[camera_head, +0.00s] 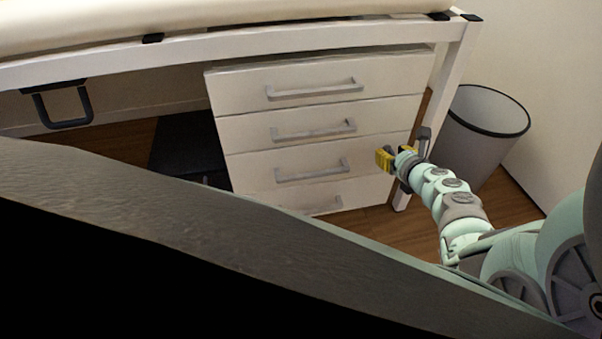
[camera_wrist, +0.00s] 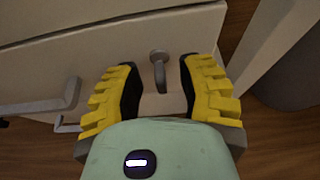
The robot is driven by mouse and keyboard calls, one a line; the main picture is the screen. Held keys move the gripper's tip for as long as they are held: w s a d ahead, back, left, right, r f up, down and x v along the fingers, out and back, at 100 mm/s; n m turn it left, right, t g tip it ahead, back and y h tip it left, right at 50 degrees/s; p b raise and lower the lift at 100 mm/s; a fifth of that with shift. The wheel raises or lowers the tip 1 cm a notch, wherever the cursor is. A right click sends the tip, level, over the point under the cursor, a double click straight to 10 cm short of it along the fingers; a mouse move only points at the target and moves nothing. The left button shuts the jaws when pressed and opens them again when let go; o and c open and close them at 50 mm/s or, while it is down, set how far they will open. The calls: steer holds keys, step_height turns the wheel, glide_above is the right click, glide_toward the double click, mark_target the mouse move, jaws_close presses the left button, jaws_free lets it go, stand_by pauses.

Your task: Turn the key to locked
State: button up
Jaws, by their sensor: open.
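In the wrist view, a small grey metal key (camera_wrist: 159,72) sticks out from a drawer front, with its round base (camera_wrist: 158,54) against the panel. My gripper (camera_wrist: 158,75) is open, with one yellow finger on each side of the key. A gap shows between the key and both fingers. In the head view, my gripper (camera_head: 386,158) is at the right side of the white drawer unit (camera_head: 247,131). The key is hidden in that view.
The unit has several drawers with grey bar handles (camera_head: 315,89). A table leg (camera_head: 441,98) and a grey bin (camera_head: 476,139) stand close to my wrist on the right. A black box (camera_head: 185,148) is left of the drawers. Wooden floor shows below.

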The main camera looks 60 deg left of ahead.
steer(key=shift+s, duration=0.1)
jaws_close()
stand_by(0.4)
